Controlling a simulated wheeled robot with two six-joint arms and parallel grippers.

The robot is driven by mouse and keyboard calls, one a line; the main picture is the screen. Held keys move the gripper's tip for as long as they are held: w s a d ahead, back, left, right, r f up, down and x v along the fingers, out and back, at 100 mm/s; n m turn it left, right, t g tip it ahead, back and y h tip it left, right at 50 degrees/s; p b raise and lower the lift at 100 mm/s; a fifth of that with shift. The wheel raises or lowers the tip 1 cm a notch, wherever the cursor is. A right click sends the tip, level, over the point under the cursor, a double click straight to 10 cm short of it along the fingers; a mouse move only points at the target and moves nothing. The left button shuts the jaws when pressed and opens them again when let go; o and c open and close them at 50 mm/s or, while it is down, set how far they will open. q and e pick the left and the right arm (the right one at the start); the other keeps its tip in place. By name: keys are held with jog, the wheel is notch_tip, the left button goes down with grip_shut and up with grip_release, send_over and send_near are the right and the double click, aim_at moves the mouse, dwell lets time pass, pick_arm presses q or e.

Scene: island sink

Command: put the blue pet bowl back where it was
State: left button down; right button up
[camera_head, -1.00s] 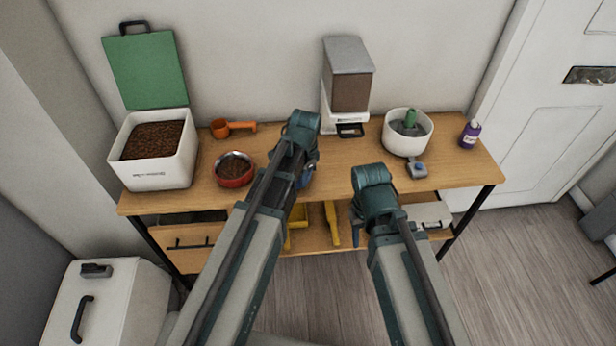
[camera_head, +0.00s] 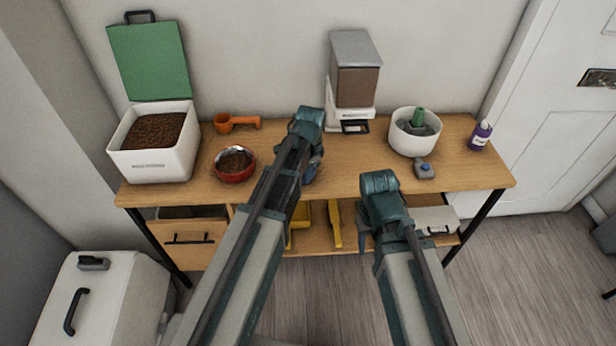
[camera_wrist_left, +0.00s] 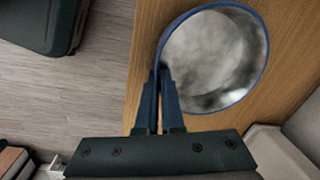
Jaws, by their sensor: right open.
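The blue pet bowl (camera_wrist_left: 215,60) has a blue rim and a shiny metal inside. In the left wrist view my left gripper (camera_wrist_left: 160,76) has its two fingers closed together on the bowl's near-left rim. The bowl shows over the wooden tabletop near its edge; I cannot tell whether it touches the wood. In the head view only a small blue part of the bowl (camera_head: 313,171) shows beside my left arm, which hides the rest. My right gripper (camera_head: 363,226) is open and hangs in front of the table's front edge, its fingers mostly hidden.
A shelf lies below.

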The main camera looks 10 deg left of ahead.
pick_arm(q)
jog(key=shift+f, duration=0.1)
jog(key=shift+f, duration=0.15)
jog(key=c, duration=1.1)
grip_release()
jog(key=shift+o, duration=0.2)
jog(key=shift+r, duration=0.25)
notch_tip(320, 180, up, 12)
jog(key=s+p, duration=0.1)
jog(key=p, duration=1.1)
jog(key=s+d+n, duration=0.3)
jog(key=s+d, duration=0.1)
jog(key=s, duration=0.5)
jog(key=s+d+n+g, duration=0.1)
jog(key=s+d+n, duration=0.3)
jog(key=s, duration=0.5)
jog(key=shift+s+d+y, duration=0.3)
jog(key=shift+s+d, duration=0.05)
jog(key=shift+d, duration=0.2)
